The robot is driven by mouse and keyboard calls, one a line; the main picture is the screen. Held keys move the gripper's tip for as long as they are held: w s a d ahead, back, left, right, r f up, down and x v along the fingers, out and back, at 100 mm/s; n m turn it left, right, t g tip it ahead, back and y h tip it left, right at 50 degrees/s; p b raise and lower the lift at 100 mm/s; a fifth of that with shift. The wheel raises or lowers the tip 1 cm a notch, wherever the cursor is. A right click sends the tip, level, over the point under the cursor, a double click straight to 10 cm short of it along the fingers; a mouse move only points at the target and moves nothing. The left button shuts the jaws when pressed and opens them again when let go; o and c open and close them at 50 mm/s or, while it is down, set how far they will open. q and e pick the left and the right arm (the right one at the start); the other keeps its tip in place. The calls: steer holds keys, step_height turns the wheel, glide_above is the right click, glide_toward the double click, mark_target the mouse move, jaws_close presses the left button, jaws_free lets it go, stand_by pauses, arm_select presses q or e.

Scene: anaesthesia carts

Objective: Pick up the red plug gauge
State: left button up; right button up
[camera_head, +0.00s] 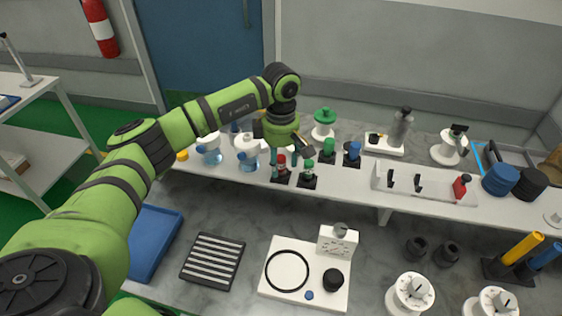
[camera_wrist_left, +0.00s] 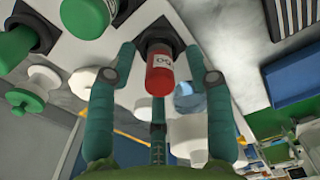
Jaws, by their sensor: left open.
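The red plug gauge (camera_head: 281,161) stands in a black base on the white raised shelf. In the left wrist view the red plug gauge (camera_wrist_left: 160,77) shows a white label and sits between the two teal fingers, its lower end in the black base. My left gripper (camera_head: 286,165) is above and around it, open, with a finger on each side. A gap shows between each finger and the gauge in the left wrist view, where the left gripper (camera_wrist_left: 160,50) also appears. The fingers partly hide the gauge in the head view. My right gripper is not in view.
A green plug gauge (camera_head: 308,167) stands close on the right, with another green gauge (camera_head: 328,148) and a blue gauge (camera_head: 353,151) behind. Blue-liquid flasks (camera_head: 248,160) stand just left. A white holder (camera_head: 425,186) with a red-capped item is further right.

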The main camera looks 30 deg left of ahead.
arm_select(q)
jaws_close()
stand_by(0.3)
